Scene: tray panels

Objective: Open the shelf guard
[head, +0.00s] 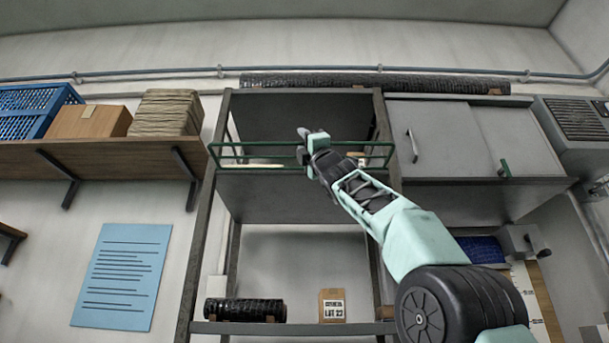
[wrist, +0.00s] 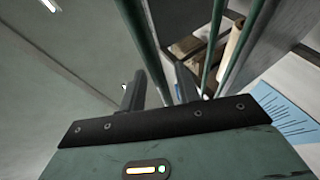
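The shelf guard (head: 240,144) is a green rail frame across the front of the upper shelf of a dark metal rack. Its long bars also show in the wrist view (wrist: 139,35). My gripper (head: 303,135) is at the guard's top bar, near the middle of its length. In the wrist view my gripper's two dark fingers (wrist: 160,88) stand apart, with one green bar running between them. I see gaps beside the bar and cannot tell if either finger touches it. My forearm hides part of the guard's right half.
Small items lie on the shelf behind the guard. A black roll (head: 245,310) and a labelled box (head: 332,306) stand on the lower shelf. A wall shelf with a blue crate (head: 35,112) is at left. A grey sliding-door cabinet (head: 440,140) is close at right.

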